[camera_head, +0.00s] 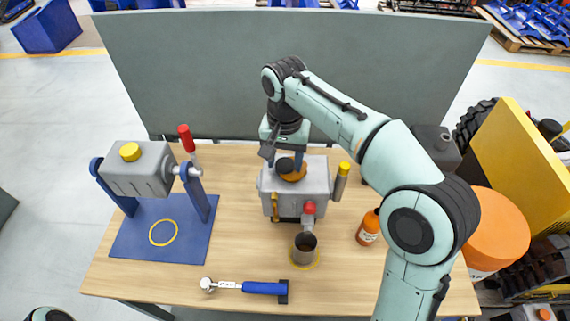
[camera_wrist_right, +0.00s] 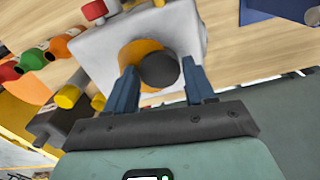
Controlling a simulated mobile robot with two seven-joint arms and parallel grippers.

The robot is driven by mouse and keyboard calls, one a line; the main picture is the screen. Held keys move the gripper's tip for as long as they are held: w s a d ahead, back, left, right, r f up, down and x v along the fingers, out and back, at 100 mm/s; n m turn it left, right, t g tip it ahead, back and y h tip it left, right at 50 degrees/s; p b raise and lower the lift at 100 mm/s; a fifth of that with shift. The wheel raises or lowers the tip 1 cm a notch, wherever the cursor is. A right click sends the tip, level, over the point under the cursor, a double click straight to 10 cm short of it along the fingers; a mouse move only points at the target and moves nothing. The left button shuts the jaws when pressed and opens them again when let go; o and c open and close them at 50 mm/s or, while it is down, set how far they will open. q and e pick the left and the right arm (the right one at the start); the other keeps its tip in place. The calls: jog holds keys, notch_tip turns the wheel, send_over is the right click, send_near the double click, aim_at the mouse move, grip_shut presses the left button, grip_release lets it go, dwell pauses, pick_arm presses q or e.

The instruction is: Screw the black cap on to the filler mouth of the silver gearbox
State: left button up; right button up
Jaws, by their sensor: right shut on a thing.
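The silver gearbox (camera_head: 312,203) stands on the middle of the wooden table and also fills the upper middle of the right wrist view (camera_wrist_right: 100,55). Its round orange filler mouth (camera_head: 296,176) faces up and shows partly behind the cap in the right wrist view (camera_wrist_right: 134,54). My right gripper (camera_head: 285,160) is over the gearbox, its blue fingers shut on the black cap (camera_wrist_right: 160,70). The cap (camera_head: 284,165) overlaps the mouth in both views, a little off its middle. I cannot tell whether they touch. My left gripper is not in view.
A grey housing with a yellow cap (camera_head: 130,152) hangs in a blue stand on a blue mat (camera_head: 190,245). A metal cup (camera_head: 305,248) stands before the gearbox. A blue-handled tool (camera_head: 262,287) lies in front. An orange bottle (camera_head: 368,228) is at right. A grey panel (camera_head: 210,85) stands behind.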

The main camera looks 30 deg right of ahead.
jog(key=m, duration=0.6)
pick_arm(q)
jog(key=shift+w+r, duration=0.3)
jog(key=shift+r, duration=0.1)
pick_arm(e)
jog(key=shift+m, duration=1.1)
jog(key=m, duration=0.4)
jog(key=shift+m+p, duration=0.35)
jog(key=shift+m, duration=0.05)
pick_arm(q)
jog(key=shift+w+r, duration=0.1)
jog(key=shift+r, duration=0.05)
pick_arm(e)
jog(key=m, duration=0.5)
